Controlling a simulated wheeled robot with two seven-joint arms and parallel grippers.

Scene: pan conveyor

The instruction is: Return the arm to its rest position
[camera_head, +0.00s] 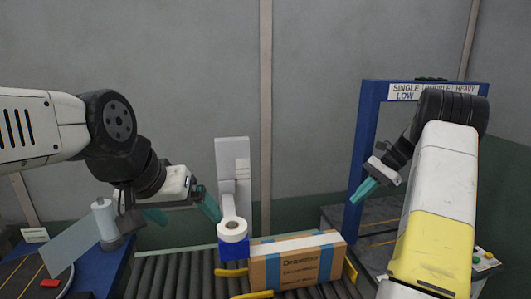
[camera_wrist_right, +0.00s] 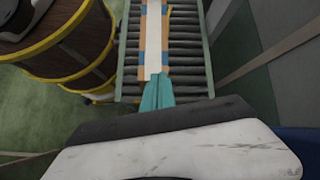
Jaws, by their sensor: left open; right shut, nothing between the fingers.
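My left gripper (camera_head: 182,212) is open, with its teal fingers apart over the left part of the roller conveyor, and nothing shows between them. My right gripper (camera_head: 361,191) is shut and empty. It hangs above and to the right of a cardboard box, near a blue frame, with its teal fingers pointing down and left. In the right wrist view the shut fingers (camera_wrist_right: 157,92) point along the conveyor, and a taped box shows beyond their tips. My right arm's white and yellow link fills the right side of the head view.
The cardboard box (camera_head: 299,268) with blue tape sits on the roller conveyor (camera_head: 170,274). A blue frame (camera_head: 364,150) with lane signs stands at right.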

